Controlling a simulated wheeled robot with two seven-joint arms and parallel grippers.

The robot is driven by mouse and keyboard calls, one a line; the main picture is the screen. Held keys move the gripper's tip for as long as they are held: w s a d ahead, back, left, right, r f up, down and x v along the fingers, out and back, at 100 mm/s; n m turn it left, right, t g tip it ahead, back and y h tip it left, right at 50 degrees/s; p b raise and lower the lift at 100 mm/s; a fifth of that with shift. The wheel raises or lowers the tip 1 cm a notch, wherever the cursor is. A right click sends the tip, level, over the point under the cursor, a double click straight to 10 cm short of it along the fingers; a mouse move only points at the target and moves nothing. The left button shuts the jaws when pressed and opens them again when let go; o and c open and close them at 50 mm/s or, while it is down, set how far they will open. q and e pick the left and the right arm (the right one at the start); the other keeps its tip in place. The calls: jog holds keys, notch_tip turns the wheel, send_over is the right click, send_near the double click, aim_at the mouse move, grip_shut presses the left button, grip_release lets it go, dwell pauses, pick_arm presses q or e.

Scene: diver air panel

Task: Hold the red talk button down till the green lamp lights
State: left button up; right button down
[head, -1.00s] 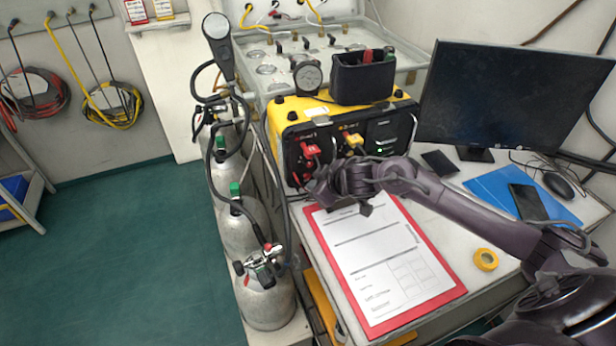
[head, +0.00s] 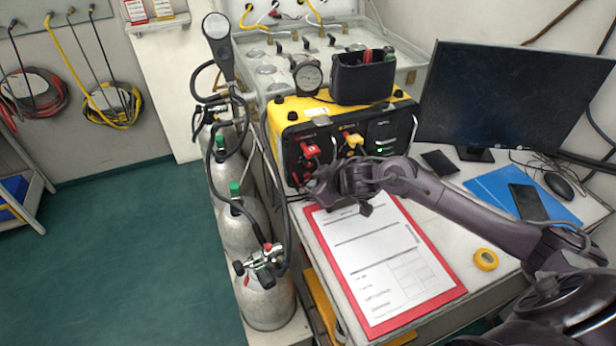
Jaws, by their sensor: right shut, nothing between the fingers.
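The yellow and black air panel box (head: 282,118) stands at the back of the desk, its dark front facing me. A red fitting (head: 310,150) sits on its left part and a yellow one (head: 353,142) in the middle. I cannot tell whether the red fitting is the talk button. A small green light (head: 379,150) shows on the right part of the front. My right gripper (head: 314,190) is shut and empty, low at the front of the box. It hides part of the lower front, and I cannot tell whether it touches anything. My left gripper is out of view.
A red clipboard (head: 448,292) with a form lies below my right arm. A monitor (head: 510,100), yellow tape roll (head: 485,260) and blue folder (head: 492,186) are to the right. Gas cylinders (head: 265,302) with hoses stand left of the desk. A black bin (head: 360,82) sits on the box.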

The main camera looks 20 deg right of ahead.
jog(key=shift+w, duration=0.1)
jog(key=shift+w, duration=0.35)
jog(key=shift+w, duration=0.1)
dwell(0.6)
jog(key=shift+w+d+r+p, duration=0.2)
jog(key=shift+w+r+p, duration=0.15)
jog(key=shift+w+r, duration=0.15)
dwell(1.9)
jog(key=shift+s, duration=0.1)
jog(key=shift+s+f+p, duration=0.15)
jog(key=shift+s+p, duration=0.05)
jog(key=shift+p, duration=0.3)
jog(key=shift+s, duration=0.1)
jog(key=shift+s+d+f, duration=0.1)
jog(key=shift+s+f, duration=0.05)
jog(key=shift+s, duration=0.1)
